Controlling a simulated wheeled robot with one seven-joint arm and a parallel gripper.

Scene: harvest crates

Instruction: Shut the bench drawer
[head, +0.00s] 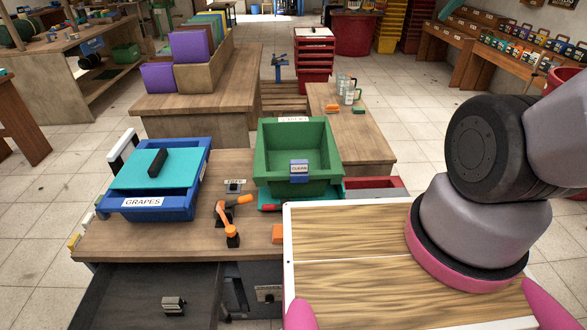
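The bench (130,240) has a wooden top and stands in front of me. Its dark grey drawer (120,298) is at the lower left of the head view, pulled out from under the bench top towards me. A small grey and dark block-like thing (173,306) shows within the drawer's outline; I cannot tell whether it lies inside or is a fitting. The drawer's near end is cut off by the picture's lower edge. My gripper is not in view; only a thick grey and black part of my arm shows at the right.
On the bench stand a blue crate labelled GRAPES (150,206), a green crate (263,175) and an orange-handled tool (232,203). A wood-topped panel with a white edge (340,285) fills the lower right. Tiled floor (35,270) is clear at the left.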

